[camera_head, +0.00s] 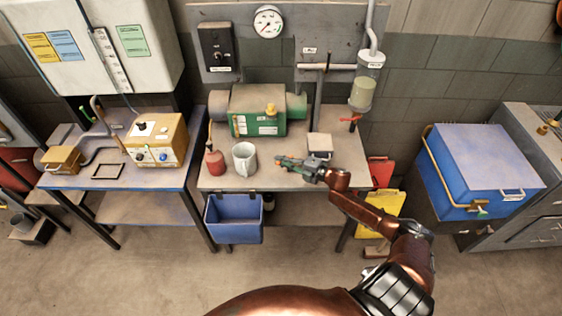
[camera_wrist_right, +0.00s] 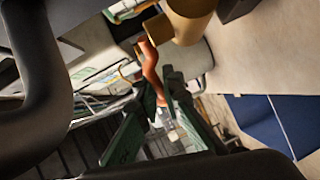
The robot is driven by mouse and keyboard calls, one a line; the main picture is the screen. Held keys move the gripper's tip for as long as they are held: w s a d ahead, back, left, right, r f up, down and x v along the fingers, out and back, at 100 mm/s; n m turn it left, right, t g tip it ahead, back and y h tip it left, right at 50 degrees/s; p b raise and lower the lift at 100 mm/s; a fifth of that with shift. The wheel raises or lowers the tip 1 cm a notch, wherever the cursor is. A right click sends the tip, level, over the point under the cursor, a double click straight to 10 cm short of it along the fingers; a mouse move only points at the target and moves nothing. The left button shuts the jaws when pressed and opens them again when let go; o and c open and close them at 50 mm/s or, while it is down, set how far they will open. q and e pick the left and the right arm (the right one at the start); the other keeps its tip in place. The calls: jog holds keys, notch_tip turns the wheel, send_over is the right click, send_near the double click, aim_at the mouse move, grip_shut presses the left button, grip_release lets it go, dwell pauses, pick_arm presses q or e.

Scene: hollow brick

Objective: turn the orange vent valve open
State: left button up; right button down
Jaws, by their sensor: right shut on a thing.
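The orange vent valve handle (camera_wrist_right: 151,66) is a wavy lever on a brass body (camera_wrist_right: 188,22) in the right wrist view. In the head view, a small patch of orange (camera_head: 283,160) shows at the tip of my right gripper (camera_head: 292,164), above the workbench; the brass body cannot be made out there. The green fingers of my right gripper (camera_wrist_right: 161,88) are closed around the orange handle in the wrist view. The fingers hide part of the handle, so its exact turn angle cannot be told. My left gripper is not in view.
A grey mug (camera_head: 244,159) and red oil can (camera_head: 214,161) stand left of my right gripper. The green pump (camera_head: 256,112) is behind them. A small pale box (camera_head: 319,143) sits behind the gripper. A blue bin (camera_head: 234,222) hangs at the bench front.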

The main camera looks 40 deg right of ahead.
jog(key=shift+a, duration=0.45)
jog(key=c, duration=2)
grip_release()
jog(key=shift+c, duration=0.2)
jog(key=shift+s+d, duration=0.1)
jog(key=shift+d, duration=0.15)
jog(key=v, duration=1.2)
